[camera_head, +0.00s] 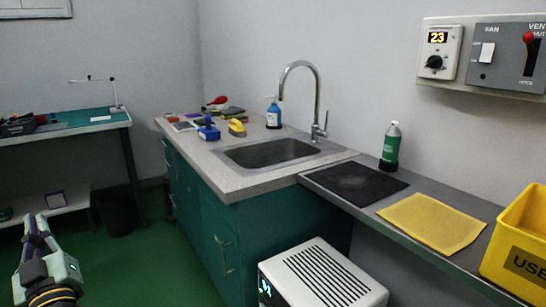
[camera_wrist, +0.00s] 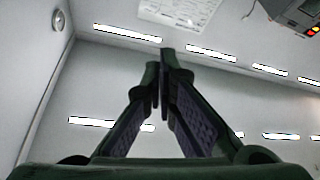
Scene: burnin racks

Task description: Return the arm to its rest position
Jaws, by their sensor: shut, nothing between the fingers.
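My gripper (camera_head: 36,222) shows at the lower left of the head view, raised above the green floor and pointing up. It is apart from the benches and holds nothing. In the wrist view my gripper's two fingers (camera_wrist: 166,60) lean together and meet at the tips, with nothing between them. The wrist view looks up at the ceiling and its light strips (camera_wrist: 126,33). The rest of my arm is mostly out of view.
A sink counter (camera_head: 240,182) with bottles and small tools stands mid-view. A white vented unit (camera_head: 325,275) stands below the right shelf, which carries a black mat (camera_head: 352,182), yellow cloth (camera_head: 432,222) and yellow bin (camera_head: 515,240). A workbench (camera_head: 70,128) is at left.

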